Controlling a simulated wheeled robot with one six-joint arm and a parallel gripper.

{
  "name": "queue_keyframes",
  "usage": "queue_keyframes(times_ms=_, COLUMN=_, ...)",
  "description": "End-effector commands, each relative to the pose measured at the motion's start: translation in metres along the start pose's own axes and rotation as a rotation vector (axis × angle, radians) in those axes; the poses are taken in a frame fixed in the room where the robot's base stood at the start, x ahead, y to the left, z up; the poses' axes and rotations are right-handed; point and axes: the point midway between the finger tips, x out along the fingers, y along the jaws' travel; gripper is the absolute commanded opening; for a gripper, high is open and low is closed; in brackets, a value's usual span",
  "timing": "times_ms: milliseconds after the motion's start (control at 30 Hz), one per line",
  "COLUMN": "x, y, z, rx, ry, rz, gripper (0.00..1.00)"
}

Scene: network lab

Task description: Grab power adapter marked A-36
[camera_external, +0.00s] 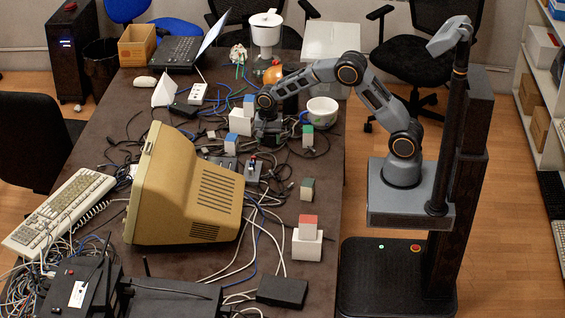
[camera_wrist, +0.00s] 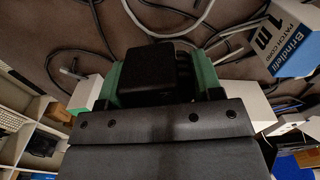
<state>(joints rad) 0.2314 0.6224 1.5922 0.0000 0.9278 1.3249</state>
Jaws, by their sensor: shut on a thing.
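My gripper (camera_external: 268,132) is low over the middle of the table, among cables. In the wrist view, a plain black block (camera_wrist: 148,68) sits between the jaws, with green parts on both sides of it; it looks like a power adapter. My gripper is shut on it. No A-36 marking is readable on it. In the external view the jaws and cables hide most of it, so I cannot tell whether it is touching the table.
White and blue boxes (camera_external: 240,122) stand just left of my gripper, and a green-topped box (camera_external: 308,136) stands to its right. A white bowl (camera_external: 322,112) is close by. The beige monitor (camera_external: 180,190) fills the table's near left. Loose cables cover much of the surface.

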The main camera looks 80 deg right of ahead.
Motion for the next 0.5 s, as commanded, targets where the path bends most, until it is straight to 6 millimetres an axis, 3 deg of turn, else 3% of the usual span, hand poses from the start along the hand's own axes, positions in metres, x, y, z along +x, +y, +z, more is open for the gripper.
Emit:
queue_keyframes(times_ms=167, x=-0.04, y=0.033, z=0.007, rx=0.0, ry=0.001, rz=-0.006, gripper=0.32)
queue_keyframes(times_ms=500, x=-0.064, y=0.093, z=0.021, rx=0.0, ry=0.001, rz=-0.003, gripper=0.32)
